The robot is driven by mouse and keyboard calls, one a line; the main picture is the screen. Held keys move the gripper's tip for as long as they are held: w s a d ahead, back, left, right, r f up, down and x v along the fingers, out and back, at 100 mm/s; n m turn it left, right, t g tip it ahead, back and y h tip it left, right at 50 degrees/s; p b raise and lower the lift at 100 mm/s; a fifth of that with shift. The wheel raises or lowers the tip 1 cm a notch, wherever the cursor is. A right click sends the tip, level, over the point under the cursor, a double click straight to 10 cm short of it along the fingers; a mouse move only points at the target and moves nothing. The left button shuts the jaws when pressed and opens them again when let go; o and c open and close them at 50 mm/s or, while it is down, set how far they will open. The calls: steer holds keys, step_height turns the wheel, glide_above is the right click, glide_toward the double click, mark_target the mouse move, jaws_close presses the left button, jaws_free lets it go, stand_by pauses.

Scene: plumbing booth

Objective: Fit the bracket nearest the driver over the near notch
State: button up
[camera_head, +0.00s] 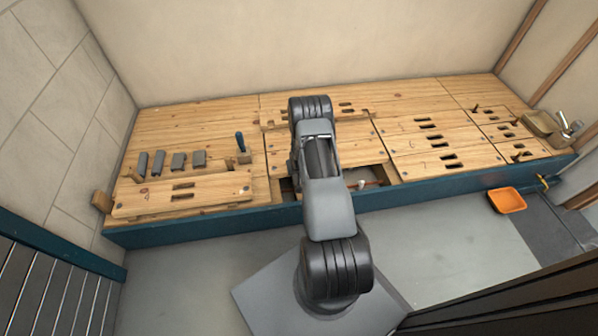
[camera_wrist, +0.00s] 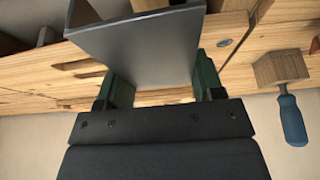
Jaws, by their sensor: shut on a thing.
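My gripper (camera_wrist: 163,72) is shut on a grey bent-plate bracket (camera_wrist: 135,42), held between its two green fingers in the wrist view. The bracket hangs over the wooden bench, with a dark opening and a joist (camera_wrist: 152,4) at the top of that view. The blue-handled driver (camera_wrist: 291,118) stands by a wooden block (camera_wrist: 280,68) to the right; the driver also shows in the head view (camera_head: 240,142). My arm hides the gripper and held bracket in the head view.
Several grey brackets (camera_head: 178,161) lie on the bench's left part, behind a loose slotted board (camera_head: 182,195). Slotted panels (camera_head: 440,145) cover the right part. A small white fitting (camera_head: 362,184) sits in the opening. An orange tray (camera_head: 507,200) lies on the floor at right.

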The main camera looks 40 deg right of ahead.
steer(key=shift+s+d+f, duration=0.2)
steer(key=shift+d+f, duration=0.1)
steer(key=shift+f, duration=0.25)
steer(key=shift+f+b, duration=2.15)
steer(key=shift+f, duration=0.6)
steer(key=shift+s+r, duration=0.1)
steer(key=shift+r, duration=0.05)
steer(key=shift+f+b, duration=0.3)
steer(key=shift+b, duration=0.05)
steer(key=shift+f+b, duration=1.25)
steer(key=shift+f, duration=0.1)
steer(key=shift+f+b, duration=0.2)
steer(key=shift+b, duration=0.1)
steer(key=o, duration=1.1)
